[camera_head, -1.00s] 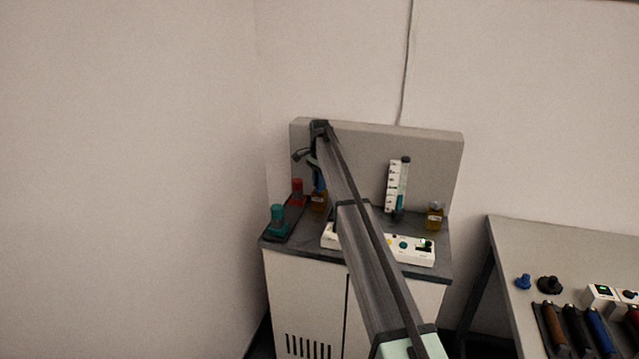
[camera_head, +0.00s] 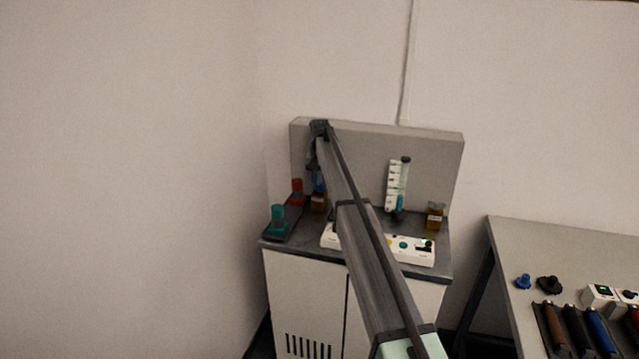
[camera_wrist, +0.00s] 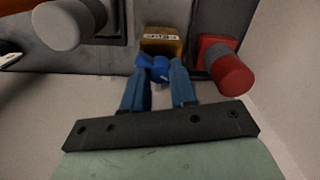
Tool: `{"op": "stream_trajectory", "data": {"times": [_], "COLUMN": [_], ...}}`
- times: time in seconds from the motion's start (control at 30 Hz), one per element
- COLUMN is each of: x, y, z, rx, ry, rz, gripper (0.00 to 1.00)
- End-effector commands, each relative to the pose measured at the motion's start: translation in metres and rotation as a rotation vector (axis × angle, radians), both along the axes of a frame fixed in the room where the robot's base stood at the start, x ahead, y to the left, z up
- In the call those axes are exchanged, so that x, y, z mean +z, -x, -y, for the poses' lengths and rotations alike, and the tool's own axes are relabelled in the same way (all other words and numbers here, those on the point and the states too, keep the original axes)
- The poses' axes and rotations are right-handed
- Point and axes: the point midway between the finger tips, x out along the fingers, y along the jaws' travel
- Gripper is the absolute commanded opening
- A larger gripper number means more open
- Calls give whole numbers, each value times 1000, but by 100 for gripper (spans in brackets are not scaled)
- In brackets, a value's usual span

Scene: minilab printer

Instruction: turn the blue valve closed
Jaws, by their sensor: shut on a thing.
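The blue valve (camera_wrist: 157,62) shows in the wrist view between the blue fingers of my gripper (camera_wrist: 160,72). The fingers are shut on it from both sides and cover part of it, so I cannot tell how far it is turned. In the head view my gripper (camera_head: 315,175) is at the left of the grey panel, pointing down, and the valve cannot be told apart from the blue fingers there.
Red (camera_head: 297,192) and green (camera_head: 278,218) cylinders stand to the left on the cabinet top. A white control box (camera_head: 410,248) is at the front. A bench (camera_head: 560,245) stands further right.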

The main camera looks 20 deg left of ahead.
Motion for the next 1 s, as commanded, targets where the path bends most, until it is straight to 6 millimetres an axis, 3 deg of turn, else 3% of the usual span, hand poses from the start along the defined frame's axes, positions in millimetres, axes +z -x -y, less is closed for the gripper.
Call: {"op": "stream_trajectory", "data": {"times": [0.5,1.0], "x": [0,0], "y": [0,0], "z": [0,0], "rx": [414,553], "ry": [0,0], "rz": [1,1], "gripper": [0,0]}}
